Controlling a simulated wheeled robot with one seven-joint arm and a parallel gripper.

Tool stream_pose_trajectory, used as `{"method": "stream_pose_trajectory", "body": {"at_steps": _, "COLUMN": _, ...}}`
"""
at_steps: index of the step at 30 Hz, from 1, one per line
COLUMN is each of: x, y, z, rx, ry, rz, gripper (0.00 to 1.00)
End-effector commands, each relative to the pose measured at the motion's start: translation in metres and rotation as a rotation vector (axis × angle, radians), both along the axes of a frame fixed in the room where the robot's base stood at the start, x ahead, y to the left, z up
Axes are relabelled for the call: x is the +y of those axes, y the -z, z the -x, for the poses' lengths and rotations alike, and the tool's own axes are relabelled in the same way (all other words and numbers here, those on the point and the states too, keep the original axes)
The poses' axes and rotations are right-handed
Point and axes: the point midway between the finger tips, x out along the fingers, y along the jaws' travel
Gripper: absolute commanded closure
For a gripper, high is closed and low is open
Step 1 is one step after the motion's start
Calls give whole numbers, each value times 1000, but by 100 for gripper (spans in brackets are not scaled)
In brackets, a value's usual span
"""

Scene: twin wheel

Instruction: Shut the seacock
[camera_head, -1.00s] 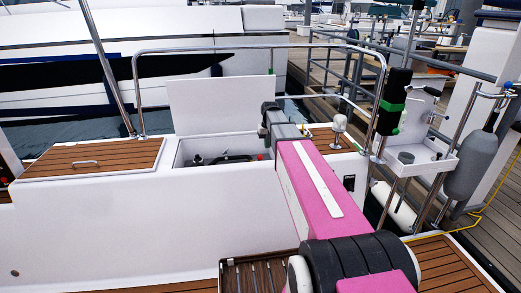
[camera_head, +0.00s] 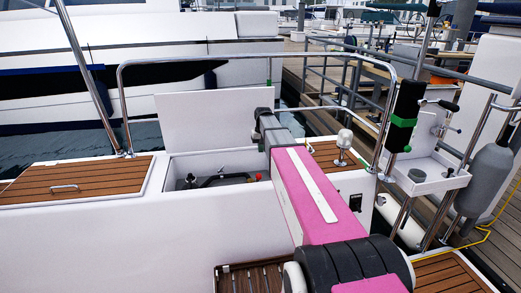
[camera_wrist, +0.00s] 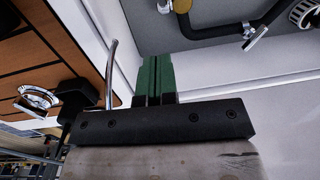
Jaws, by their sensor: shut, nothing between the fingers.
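The open locker (camera_head: 168,167) in the white boat side has dark plumbing (camera_head: 225,178) inside, with a small red part (camera_head: 258,177). In the wrist view a dark hose (camera_wrist: 222,26) runs along the top edge to a brass fitting (camera_wrist: 181,5). A silver lever (camera_wrist: 256,40) stands out near the hose. I cannot tell for sure which part is the seacock's handle. My gripper (camera_wrist: 156,76) has green fingers pressed together, empty, over the locker and apart from the plumbing. In the head view its fingers (camera_head: 256,137) are small, at the locker's back right.
The raised white lid (camera_head: 215,118) stands behind the locker. A steel rail (camera_head: 245,58) arches over the area. A lamp-like fitting (camera_head: 344,140) stands on the teak deck to the right. A teak hatch (camera_head: 75,180) lies at left. A ribbed fitting (camera_wrist: 308,13) shows in the wrist view.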

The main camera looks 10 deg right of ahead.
Motion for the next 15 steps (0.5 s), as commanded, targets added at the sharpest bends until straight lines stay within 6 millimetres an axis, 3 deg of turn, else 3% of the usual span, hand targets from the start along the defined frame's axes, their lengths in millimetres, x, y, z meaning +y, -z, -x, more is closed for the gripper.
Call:
{"method": "stream_pose_trajectory", "body": {"at_steps": 12, "x": 5, "y": 74, "z": 1, "rx": 2, "ry": 0, "rz": 0, "gripper": 100}}
{"method": "stream_pose_trajectory", "body": {"at_steps": 15, "x": 8, "y": 83, "z": 14, "rx": 1, "ry": 0, "rz": 0, "gripper": 100}}
